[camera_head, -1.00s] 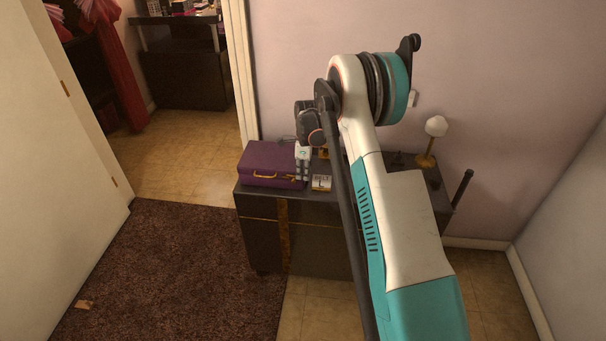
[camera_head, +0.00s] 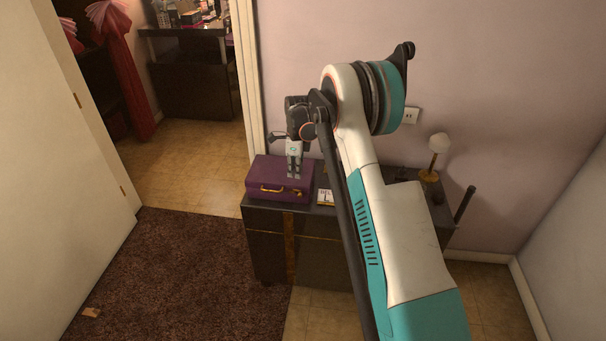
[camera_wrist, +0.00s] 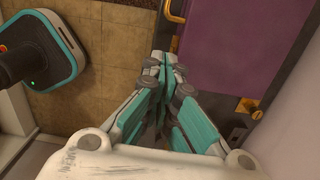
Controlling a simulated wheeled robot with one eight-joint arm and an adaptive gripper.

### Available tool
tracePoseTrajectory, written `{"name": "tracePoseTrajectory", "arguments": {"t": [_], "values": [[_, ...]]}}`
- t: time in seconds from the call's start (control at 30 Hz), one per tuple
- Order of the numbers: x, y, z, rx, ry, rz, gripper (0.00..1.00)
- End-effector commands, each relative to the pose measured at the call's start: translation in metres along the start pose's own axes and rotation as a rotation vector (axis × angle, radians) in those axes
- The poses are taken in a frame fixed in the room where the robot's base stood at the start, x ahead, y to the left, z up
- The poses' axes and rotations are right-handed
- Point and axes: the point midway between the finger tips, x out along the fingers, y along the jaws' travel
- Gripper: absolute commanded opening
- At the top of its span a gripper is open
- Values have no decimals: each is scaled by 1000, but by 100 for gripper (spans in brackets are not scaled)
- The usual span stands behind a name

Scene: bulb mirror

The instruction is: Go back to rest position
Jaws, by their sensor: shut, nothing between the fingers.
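My gripper (camera_head: 294,174) is at the far end of my arm, in front of or above the purple case in the head view. It is shut and empty, with its fingers pointing down. In the wrist view my gripper (camera_wrist: 165,62) also shows shut, its teal and grey fingers together. The purple case (camera_head: 268,176) with a gold handle lies on the dark cabinet (camera_head: 262,240). In the wrist view the case (camera_wrist: 235,45) fills the upper right. I cannot tell whether the fingertips touch it.
A small white box (camera_head: 326,197) lies right of the case. A gold lamp with a white globe (camera_head: 438,146) stands at the cabinet's right. A pale door (camera_head: 65,170) stands at the left. Brown carpet (camera_head: 185,275) and tiled floor lie in front.

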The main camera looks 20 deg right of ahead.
Motion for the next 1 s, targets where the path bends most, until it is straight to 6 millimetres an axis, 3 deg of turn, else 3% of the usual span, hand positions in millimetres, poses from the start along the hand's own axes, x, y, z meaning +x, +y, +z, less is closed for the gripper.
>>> {"name": "tracePoseTrajectory", "arguments": {"t": [0.63,0.77,1.0], "values": [[-8,3,3,-20,-2,-5,0],[-37,15,6,-107,-9,-28,0],[-114,57,9,-385,-20,-105,0]]}}
